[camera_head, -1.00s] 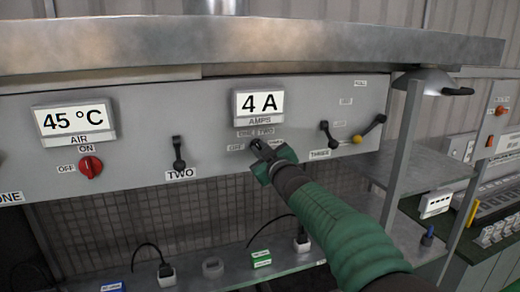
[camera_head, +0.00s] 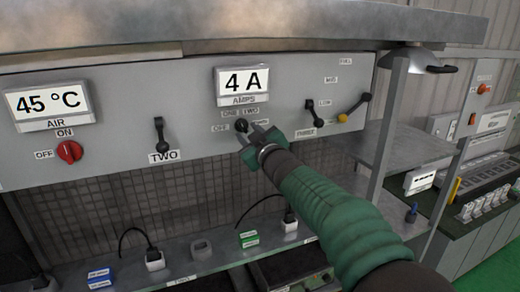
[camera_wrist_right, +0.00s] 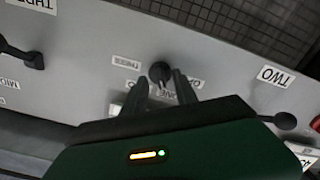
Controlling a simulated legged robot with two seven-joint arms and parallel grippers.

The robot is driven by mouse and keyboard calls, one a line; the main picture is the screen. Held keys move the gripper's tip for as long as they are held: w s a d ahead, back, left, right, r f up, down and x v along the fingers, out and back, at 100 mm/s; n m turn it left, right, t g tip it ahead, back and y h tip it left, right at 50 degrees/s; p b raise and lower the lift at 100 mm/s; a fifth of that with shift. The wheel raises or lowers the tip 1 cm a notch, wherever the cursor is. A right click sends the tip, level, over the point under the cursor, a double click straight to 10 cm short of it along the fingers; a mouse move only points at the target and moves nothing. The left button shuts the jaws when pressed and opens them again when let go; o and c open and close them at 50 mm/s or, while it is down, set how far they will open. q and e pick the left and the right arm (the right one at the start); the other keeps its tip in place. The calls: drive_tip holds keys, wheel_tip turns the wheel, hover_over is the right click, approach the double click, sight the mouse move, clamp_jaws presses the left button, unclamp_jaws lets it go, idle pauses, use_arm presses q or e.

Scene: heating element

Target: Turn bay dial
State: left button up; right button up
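The bay dial is a small black knob (camera_head: 241,125) on the grey panel under the "4 A" AMPS display (camera_head: 242,82), among small labels that include OFF, ONE and TWO. My right gripper (camera_head: 256,138) is at the dial, coming from the lower right. In the right wrist view the dial (camera_wrist_right: 160,72) sits between the tips of the two open fingers (camera_wrist_right: 160,80), with a gap seeming to show on each side. I cannot tell whether a finger touches it. My left gripper is not in view.
A black TWO lever (camera_head: 160,136) and red AIR knob (camera_head: 70,151) are to the left. A black THREE lever (camera_head: 313,114) and yellow-based lever (camera_head: 355,107) are close to the right. A shelf (camera_head: 205,262) with plugs lies below; a metal hood (camera_head: 250,27) overhangs above.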

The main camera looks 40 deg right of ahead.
drive_tip(key=v, duration=1.4)
drive_tip(key=shift+s+p, duration=0.15)
drive_tip(key=shift+p, duration=0.25)
drive_tip(key=shift+d+f, duration=0.1)
drive_tip(key=shift+f, duration=0.2)
